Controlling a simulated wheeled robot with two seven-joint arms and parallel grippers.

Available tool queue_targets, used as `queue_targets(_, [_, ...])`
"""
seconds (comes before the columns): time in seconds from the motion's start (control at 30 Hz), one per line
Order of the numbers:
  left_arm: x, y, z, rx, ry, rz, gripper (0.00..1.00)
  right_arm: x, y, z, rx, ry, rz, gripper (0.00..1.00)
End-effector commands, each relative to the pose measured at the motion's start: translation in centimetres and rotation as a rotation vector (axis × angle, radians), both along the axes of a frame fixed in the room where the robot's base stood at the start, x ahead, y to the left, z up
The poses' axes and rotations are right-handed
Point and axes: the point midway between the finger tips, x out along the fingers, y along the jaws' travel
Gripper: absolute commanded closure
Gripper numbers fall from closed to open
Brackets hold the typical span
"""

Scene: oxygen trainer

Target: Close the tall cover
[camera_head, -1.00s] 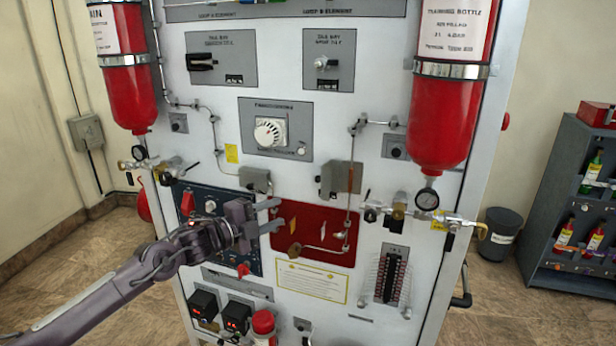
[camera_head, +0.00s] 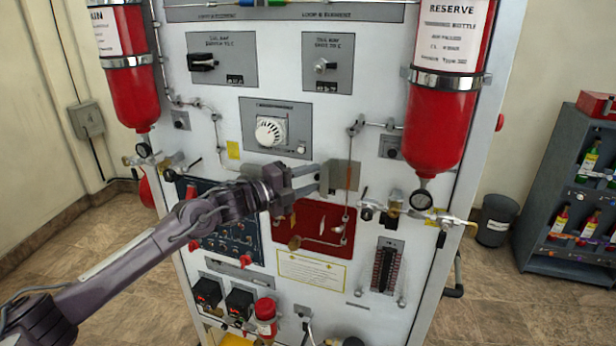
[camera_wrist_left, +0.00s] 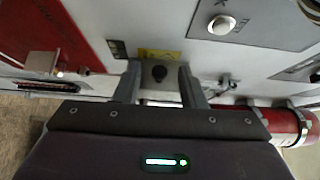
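A grey metal cover (camera_head: 346,174) stands out from the white panel above the right part of the red plate. I cannot tell how far it is swung open, or for certain that it is the tall cover. My left gripper (camera_head: 318,179) is at its left side, fingers spread and pointing right. I cannot tell whether they touch it. A second grey cover, further left, is hidden behind my gripper. My right gripper is not in view.
The red plate (camera_head: 318,222) with pipework lies just below my gripper. A red bottle (camera_head: 438,110) and its valves (camera_head: 395,205) stand out on the right. A white dial (camera_head: 270,132) is above my wrist. A dark shelf (camera_head: 560,240) and bin (camera_head: 496,222) stand right.

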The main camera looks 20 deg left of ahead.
Motion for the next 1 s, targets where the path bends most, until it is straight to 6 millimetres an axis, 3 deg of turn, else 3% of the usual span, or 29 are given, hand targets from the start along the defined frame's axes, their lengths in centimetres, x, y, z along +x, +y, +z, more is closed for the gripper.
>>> queue_targets(0.13, [0.0, 0.0, -0.1, 0.0, 0.0, 0.0, 0.63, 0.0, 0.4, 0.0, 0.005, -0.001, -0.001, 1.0])
queue_targets(0.43, [0.0, 0.0, -0.1, -0.001, 0.001, 0.0, 1.0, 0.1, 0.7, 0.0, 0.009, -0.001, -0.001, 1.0])
queue_targets(0.77, [-0.3, -0.2, -0.3, 0.0, 0.003, 0.033, 1.0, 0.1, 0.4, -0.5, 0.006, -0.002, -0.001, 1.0])
queue_targets(1.0, [-1.2, -1.0, -0.6, -0.002, 0.003, 0.165, 1.0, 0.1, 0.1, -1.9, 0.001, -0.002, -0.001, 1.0])
